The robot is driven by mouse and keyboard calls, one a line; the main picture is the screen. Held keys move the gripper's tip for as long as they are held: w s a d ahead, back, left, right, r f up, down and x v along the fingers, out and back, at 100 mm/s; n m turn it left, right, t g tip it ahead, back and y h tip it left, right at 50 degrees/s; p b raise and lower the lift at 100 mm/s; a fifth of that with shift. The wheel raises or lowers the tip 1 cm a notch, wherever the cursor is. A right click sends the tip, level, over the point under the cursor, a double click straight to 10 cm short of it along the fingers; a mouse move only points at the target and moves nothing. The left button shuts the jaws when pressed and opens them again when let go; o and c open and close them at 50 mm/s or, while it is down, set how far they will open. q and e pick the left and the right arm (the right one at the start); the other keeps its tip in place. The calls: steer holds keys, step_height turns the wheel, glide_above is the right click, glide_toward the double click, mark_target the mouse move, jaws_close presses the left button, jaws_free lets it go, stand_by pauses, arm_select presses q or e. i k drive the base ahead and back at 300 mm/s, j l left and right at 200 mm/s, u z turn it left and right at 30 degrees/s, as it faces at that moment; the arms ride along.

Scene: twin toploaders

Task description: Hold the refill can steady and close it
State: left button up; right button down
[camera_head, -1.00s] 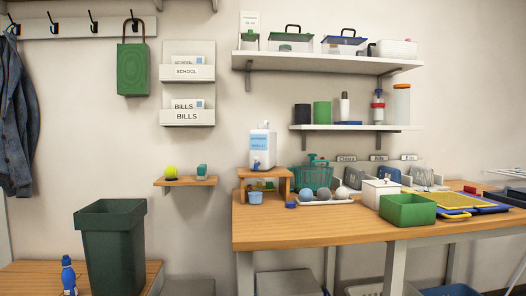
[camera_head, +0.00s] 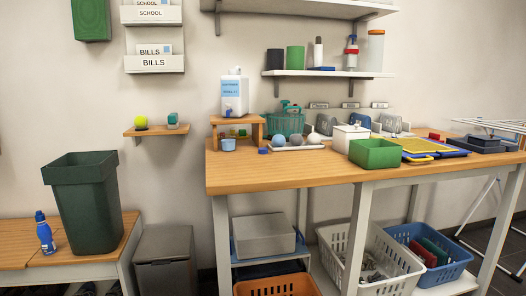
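A white can with a blue-and-white label (camera_head: 234,97) stands upright on a small wooden riser (camera_head: 216,121) at the left end of the workbench; it looks like the refill can. Its label is too small to read and I cannot tell whether its top is open. A small blue piece (camera_head: 263,151) lies on the bench in front of the riser; it may be a cap. Neither of my grippers is in view.
The workbench (camera_head: 290,173) holds a teal basket (camera_head: 289,124), a white box (camera_head: 344,134) and a green bin (camera_head: 374,154). Its front left is clear. A dark green bin (camera_head: 90,204) and a blue bottle (camera_head: 44,232) stand on the low bench at left. Crates (camera_head: 369,262) stand below.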

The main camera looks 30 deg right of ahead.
mark_target(235, 87)
steer(key=l, duration=1.7)
steer(key=k+z, duration=0.05)
steer(key=k, duration=0.05)
